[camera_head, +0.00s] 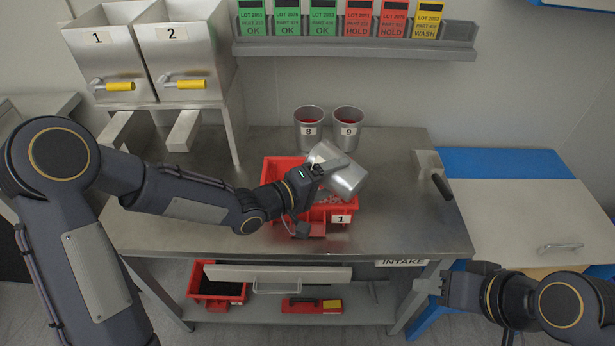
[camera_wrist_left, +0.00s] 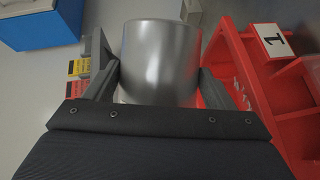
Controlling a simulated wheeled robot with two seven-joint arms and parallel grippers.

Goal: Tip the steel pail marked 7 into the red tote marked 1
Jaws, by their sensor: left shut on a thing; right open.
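The steel pail (camera_head: 345,180) is held strongly tilted above the red tote marked 1 (camera_head: 341,219) on the steel bench. My left gripper (camera_head: 318,168) is shut on it; in the left wrist view the pail (camera_wrist_left: 162,55) sits between the two fingers (camera_wrist_left: 155,85). No number shows on this pail, and its inside is hidden. The tote's white label and dividers also show at the right of the left wrist view (camera_wrist_left: 250,85). Some grey pieces appear inside the tote, partly hidden by my gripper. My right gripper (camera_head: 430,287) is open and empty in front of the bench at lower right.
Two upright pails marked 8 (camera_head: 309,140) and 9 (camera_head: 348,138) with red contents stand behind the tote. Hoppers 1 (camera_head: 105,60) and 2 (camera_head: 185,55) are at the back left. A card rack (camera_head: 350,48) hangs on the wall.

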